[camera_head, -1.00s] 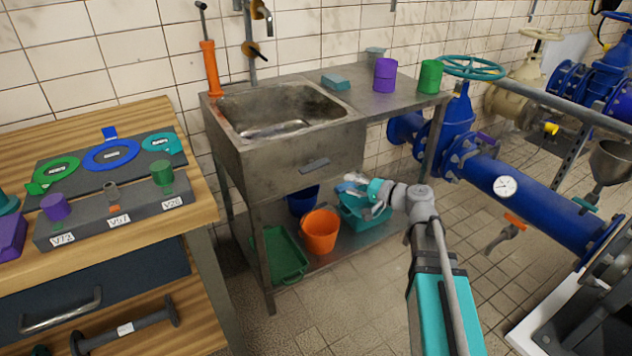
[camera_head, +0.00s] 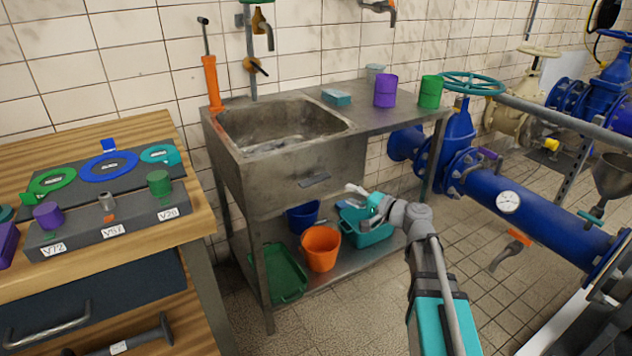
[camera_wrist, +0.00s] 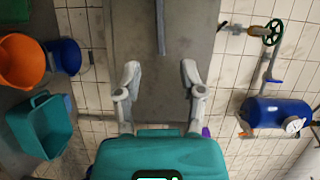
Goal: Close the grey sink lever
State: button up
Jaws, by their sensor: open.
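The grey sink lever (camera_head: 314,181) is a short dark bar on the front face of the metal sink (camera_head: 240,170), lying nearly level with a slight tilt. In the wrist view the lever (camera_wrist: 160,28) shows as a narrow bar at the top centre, running off the edge, against the grey sink panel (camera_wrist: 130,45). My gripper (camera_head: 358,190) is to the right of the lever and a little lower in the head view, apart from it. In the wrist view my gripper (camera_wrist: 160,75) has its two fingers wide apart with nothing between them.
An orange bucket (camera_head: 321,250), a teal basket (camera_head: 372,232) and a green tray (camera_head: 285,275) stand on the shelf below the sink. A blue pipe (camera_head: 540,215) runs at right. A wooden workbench (camera_head: 195,220) stands at left.

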aim_at(319, 182)
jog(key=x, duration=1.2)
jog(key=shift+w+a, duration=0.25)
jog(key=shift+w, duration=0.05)
jog(key=shift+c, duration=0.2)
grip_shut()
